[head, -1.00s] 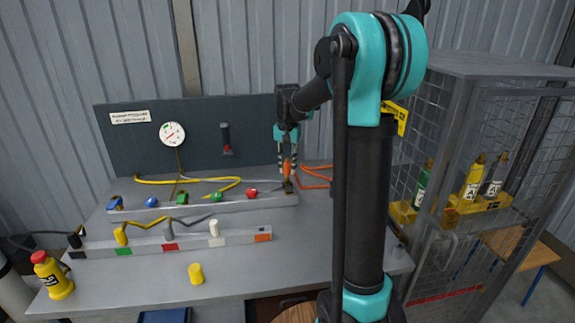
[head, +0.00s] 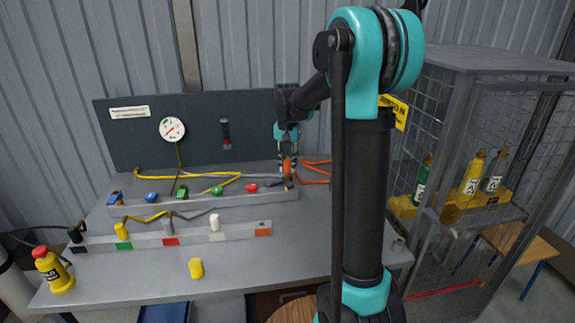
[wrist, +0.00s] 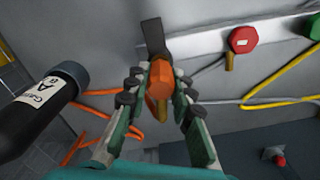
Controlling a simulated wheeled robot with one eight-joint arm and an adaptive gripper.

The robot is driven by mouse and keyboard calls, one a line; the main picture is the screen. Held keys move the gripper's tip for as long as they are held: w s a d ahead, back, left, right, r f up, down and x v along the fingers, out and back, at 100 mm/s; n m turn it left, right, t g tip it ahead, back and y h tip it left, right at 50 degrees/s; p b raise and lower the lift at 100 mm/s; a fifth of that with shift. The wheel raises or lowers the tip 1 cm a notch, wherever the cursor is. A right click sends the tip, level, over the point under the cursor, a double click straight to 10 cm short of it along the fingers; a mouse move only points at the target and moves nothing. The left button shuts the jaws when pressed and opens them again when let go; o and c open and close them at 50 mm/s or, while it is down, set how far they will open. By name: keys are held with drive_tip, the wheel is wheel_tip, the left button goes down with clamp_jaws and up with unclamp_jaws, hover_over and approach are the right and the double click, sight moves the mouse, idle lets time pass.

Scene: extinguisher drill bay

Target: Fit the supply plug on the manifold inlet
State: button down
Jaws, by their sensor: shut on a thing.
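The orange supply plug (head: 287,168) is between the fingers of my gripper (head: 288,162), above the right end of the manifold (head: 235,198). In the wrist view, the plug (wrist: 160,76) is gripped between both padded fingers of my gripper (wrist: 156,98). Its orange hose (head: 316,172) runs off to the right behind my arm. The inlet (head: 289,186) is a small brownish fitting at the manifold's right end. A dark block (wrist: 152,35) lies just beyond the plug in the wrist view. I cannot tell whether the plug is seated.
Red, green and blue knobs line the manifold, the red knob (head: 251,188) nearest. A front rail (head: 190,238) holds yellow, grey and white plugs. A dark labelled bottle (wrist: 42,105) stands close beside my gripper. A wire cage (head: 480,65) is at the right.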

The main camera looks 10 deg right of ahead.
drive_tip(key=shift+f, duration=0.75)
idle(0.6)
drive_tip(key=c, duration=1.2)
unclamp_jaws()
drive_tip(key=shift+r, duration=0.1)
